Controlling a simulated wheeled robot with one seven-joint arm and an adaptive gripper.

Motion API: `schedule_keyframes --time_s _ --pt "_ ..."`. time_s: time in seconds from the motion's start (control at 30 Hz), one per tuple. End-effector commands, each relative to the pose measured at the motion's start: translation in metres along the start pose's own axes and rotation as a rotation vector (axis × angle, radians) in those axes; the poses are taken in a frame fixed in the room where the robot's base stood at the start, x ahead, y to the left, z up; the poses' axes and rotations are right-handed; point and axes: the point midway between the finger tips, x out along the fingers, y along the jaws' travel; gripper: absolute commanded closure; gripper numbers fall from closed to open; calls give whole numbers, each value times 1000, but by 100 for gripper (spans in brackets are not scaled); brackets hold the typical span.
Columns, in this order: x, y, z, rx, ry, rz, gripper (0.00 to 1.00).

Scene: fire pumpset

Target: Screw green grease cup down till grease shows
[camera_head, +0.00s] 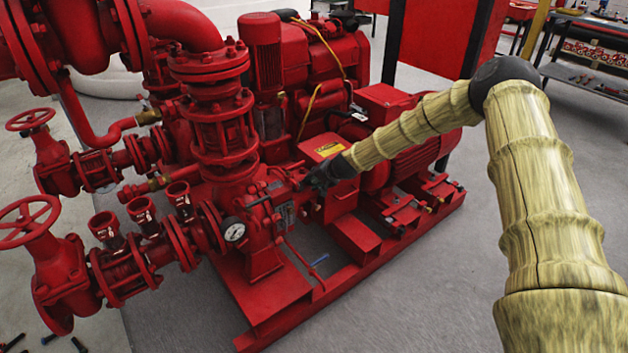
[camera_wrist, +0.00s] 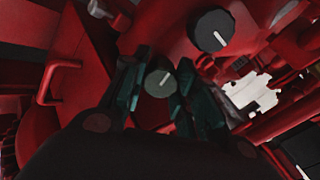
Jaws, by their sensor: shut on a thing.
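My gripper (camera_head: 322,176) is at the red pump's bearing housing, at the end of my arm reaching in from the right. In the wrist view, its dark fingers (camera_wrist: 160,88) are shut on the sides of a small round grease cup (camera_wrist: 159,82). The cup looks grey-green and has a white pointer mark slanting up and right. A second, darker round cap (camera_wrist: 211,31) with a white mark sits on the red housing above and to the right, apart from the fingers. No grease can be made out. In the head view, the cup is hidden or too small to tell.
Red pump pipework and valves with handwheels (camera_head: 28,221) stand at the left, with a pressure gauge (camera_head: 233,230) near the pump. The red motor (camera_head: 415,150) is beside my forearm. The red base frame (camera_head: 350,262) runs below. Grey floor at the front is mostly clear.

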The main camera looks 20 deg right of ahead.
Motion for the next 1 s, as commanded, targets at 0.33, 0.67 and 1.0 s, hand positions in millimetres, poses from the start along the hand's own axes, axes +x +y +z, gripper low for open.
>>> schedule_keyframes --time_s 0.33,0.67,1.0 --pt "0 3 -1 3 1 3 95" --pt "1 0 1 0 -1 1 62" --pt "-24 -1 0 1 0 -1 62"
